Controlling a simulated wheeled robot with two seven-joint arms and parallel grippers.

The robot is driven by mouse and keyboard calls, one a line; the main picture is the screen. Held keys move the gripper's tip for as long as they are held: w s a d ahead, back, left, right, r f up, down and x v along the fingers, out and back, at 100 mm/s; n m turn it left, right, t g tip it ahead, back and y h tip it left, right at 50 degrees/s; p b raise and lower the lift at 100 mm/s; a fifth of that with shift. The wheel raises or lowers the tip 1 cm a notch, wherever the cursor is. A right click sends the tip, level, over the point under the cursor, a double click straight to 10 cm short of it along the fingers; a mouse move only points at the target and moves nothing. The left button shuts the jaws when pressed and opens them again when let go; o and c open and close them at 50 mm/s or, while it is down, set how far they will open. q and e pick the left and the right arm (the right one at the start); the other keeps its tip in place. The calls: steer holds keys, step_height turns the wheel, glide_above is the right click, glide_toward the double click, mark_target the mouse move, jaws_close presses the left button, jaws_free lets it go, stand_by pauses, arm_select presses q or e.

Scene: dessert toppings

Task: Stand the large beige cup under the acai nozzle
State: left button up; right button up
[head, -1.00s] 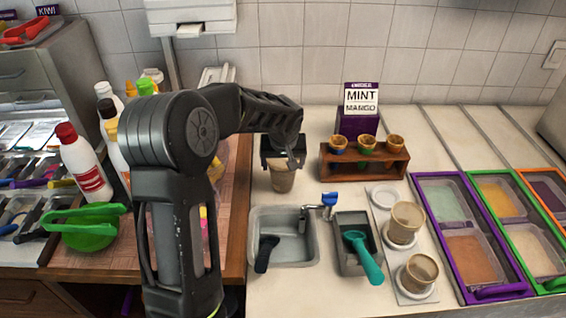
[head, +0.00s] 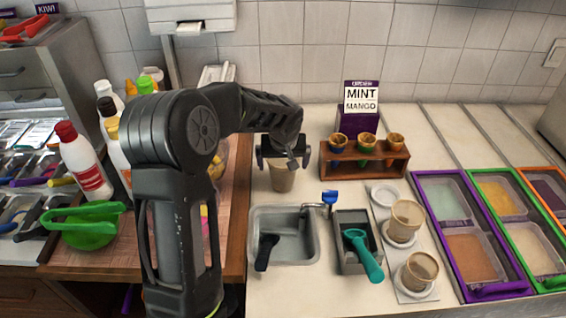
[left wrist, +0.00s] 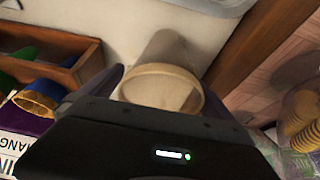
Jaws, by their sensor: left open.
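A beige cup (head: 282,178) stands upright on the counter behind the sink basin. My left gripper (head: 283,158) is open above it, with one finger on each side of its upper part and its body hiding the rim from the head view. In the left wrist view the cup's round open mouth (left wrist: 162,88) shows between the spread fingers; I cannot tell whether either touches it. Two other beige cups, the rear one (head: 405,218) and the front one (head: 419,270), stand on the right. I cannot make out an acai nozzle. My right gripper is not in view.
A grey sink basin (head: 300,262) and a dark tray with a teal scoop (head: 362,254) lie in front. A wooden rack (head: 365,160) with small cones is close on the right. Bottles (head: 80,160) crowd the left.

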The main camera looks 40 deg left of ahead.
arm_select(q)
steer(key=b+v, duration=0.1)
steer(key=v, duration=1.1)
steer(key=shift+b, duration=0.4)
steer(key=shift+d, duration=0.1)
